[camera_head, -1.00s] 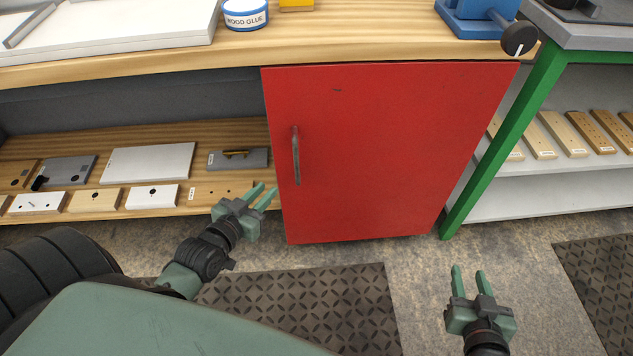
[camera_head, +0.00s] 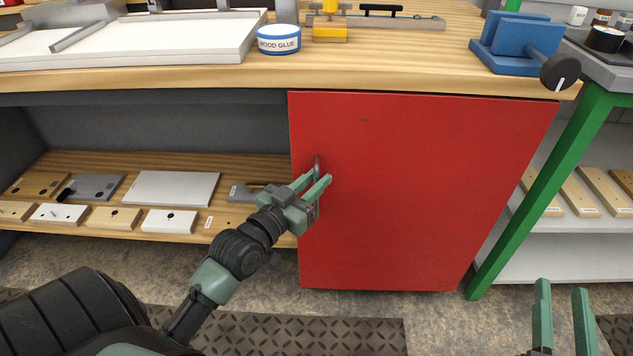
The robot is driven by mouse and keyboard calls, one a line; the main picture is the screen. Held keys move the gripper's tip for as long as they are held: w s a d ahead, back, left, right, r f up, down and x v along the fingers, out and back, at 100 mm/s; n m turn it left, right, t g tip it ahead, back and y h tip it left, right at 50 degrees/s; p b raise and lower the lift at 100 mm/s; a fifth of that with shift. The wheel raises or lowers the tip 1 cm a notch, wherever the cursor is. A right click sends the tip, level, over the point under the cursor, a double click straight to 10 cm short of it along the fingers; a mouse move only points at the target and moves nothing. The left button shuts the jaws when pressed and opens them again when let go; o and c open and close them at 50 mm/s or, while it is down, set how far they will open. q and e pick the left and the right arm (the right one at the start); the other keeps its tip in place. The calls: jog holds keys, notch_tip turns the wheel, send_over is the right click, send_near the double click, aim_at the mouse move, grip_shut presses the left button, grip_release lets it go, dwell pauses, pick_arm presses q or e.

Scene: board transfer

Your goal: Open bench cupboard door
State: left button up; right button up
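The red cupboard door (camera_head: 410,190) is closed under the wooden bench top. I cannot tell whether the fingers touch the handle. My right gripper (camera_head: 562,308) is open and empty at the bottom right, in front of the green-legged bench and away from the door.
An open shelf (camera_head: 150,160) with several boards is left of the door. A green bench leg (camera_head: 540,195) stands close to its right. Floor before the door is clear, with a dark mat (camera_head: 300,332).

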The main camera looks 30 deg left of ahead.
pick_arm(q)
jog(key=shift+w, duration=0.15)
grip_shut()
dwell(1.4)
